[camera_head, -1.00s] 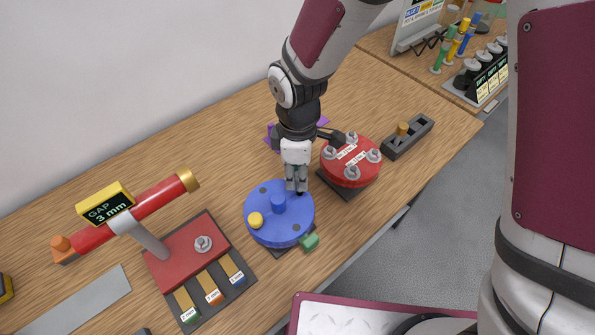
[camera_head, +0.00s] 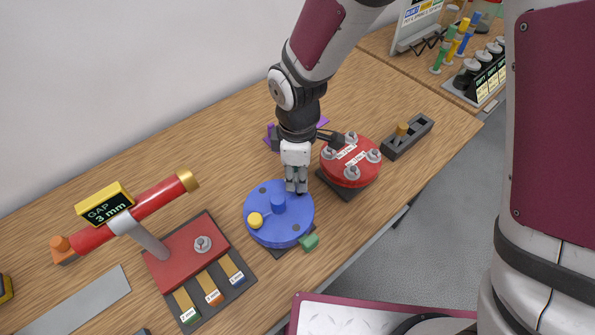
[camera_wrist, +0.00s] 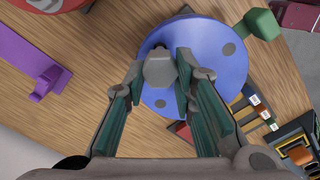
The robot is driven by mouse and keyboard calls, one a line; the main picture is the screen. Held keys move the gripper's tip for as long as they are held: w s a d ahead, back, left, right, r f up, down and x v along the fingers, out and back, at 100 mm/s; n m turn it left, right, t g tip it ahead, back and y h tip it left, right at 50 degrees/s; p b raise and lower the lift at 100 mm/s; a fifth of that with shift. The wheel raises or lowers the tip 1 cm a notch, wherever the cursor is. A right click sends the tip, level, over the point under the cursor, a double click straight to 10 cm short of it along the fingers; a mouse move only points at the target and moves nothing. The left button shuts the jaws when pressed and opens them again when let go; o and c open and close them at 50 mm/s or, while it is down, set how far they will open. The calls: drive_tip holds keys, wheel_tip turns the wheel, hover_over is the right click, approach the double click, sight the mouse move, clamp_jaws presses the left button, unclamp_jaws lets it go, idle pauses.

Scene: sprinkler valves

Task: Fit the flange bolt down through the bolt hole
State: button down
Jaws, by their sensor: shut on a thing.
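My gripper (camera_head: 298,190) is over the far right edge of the round blue flange (camera_head: 267,229). It is shut on a grey flange bolt (camera_wrist: 158,72), whose hex head shows between the fingers in the wrist view. The bolt's shank and the spot beneath it are hidden, so I cannot tell whether it is in a hole. The flange has a blue centre post (camera_head: 278,203), a yellow plug (camera_head: 256,220) at its left, and dark open holes at the far left (camera_head: 263,189) and near right (camera_head: 297,227).
A red flange (camera_head: 350,172) with several bolts stands close right of my gripper. A dark slotted block (camera_head: 408,138) is further right. The red gap gauge stand (camera_head: 190,252) is at left. A green block (camera_head: 309,243) sits by the blue flange. A purple piece (camera_head: 270,138) lies behind my gripper.

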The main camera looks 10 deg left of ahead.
sight(297, 190)
drive_tip(key=shift+f+b, duration=0.8)
drive_tip(key=shift+f, duration=1.4)
drive_tip(key=c, duration=1.2)
unclamp_jaws()
drive_tip(key=shift+c, duration=0.2)
wheel_tip(297, 190, up, 12)
drive_tip(key=shift+d, duration=0.1)
drive_tip(key=d+r+m+t, duration=0.3)
drive_tip(key=d+r+m, duration=0.5)
drive_tip(key=d+r, duration=0.45)
drive_tip(key=s+d+r+m+t, duration=0.2)
drive_tip(key=s+d+r+m, duration=0.4)
drive_tip(key=s+d+m, duration=0.3)
drive_tip(key=d+m, duration=0.1)
drive_tip(key=d, duration=0.2)
drive_tip(key=shift+s+m+t, duration=0.2)
drive_tip(key=shift+m+t, duration=0.1)
